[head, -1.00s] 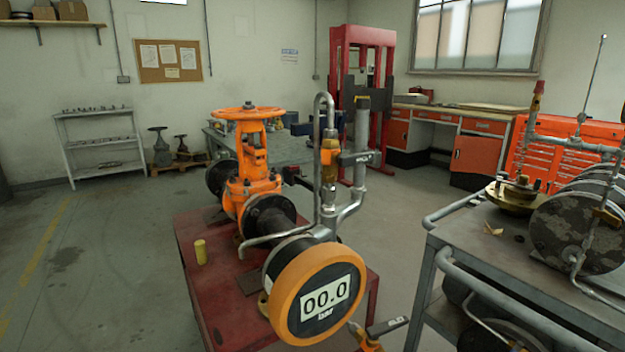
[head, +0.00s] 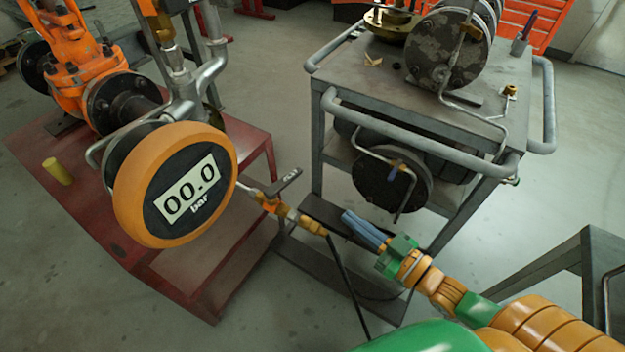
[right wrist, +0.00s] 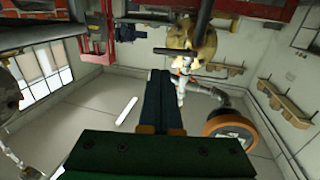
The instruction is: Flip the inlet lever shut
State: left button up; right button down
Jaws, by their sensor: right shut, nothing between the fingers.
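A small brass valve (head: 272,205) sits on the line low beside the round gauge. Its dark flat lever (head: 284,182) slants up to the right and carries a label too small to read. I cannot tell for certain that it is the inlet lever. My right gripper (head: 352,218), with blue fingers, is shut and empty, right of and below the lever, apart from it. In the right wrist view the shut fingers (right wrist: 160,98) point toward a brass fitting (right wrist: 190,42) with a dark bar (right wrist: 205,30) in front. My left gripper is not in view.
The orange-rimmed gauge (head: 178,187) reads 00.0 bar above the red table (head: 185,280). A yellow cylinder (head: 57,171) stands on that table. A grey cart (head: 345,60) with flanges and rails stands behind my right gripper. A dark hose (head: 347,285) hangs from the brass valve.

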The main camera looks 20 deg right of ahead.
aim_at(299, 175)
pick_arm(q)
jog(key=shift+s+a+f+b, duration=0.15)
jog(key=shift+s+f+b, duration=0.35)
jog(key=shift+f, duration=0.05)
pick_arm(e)
jog(key=x, duration=0.9)
jog(key=r+x, duration=0.1)
jog(key=x, duration=0.3)
jog(key=shift+w+a, duration=0.1)
jog(key=shift+a, duration=0.35)
jog(key=shift+w+b, duration=0.4)
jog(key=shift+w, duration=0.5)
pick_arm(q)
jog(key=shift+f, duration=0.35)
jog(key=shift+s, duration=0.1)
pick_arm(e)
jog(key=shift+s+d, duration=0.1)
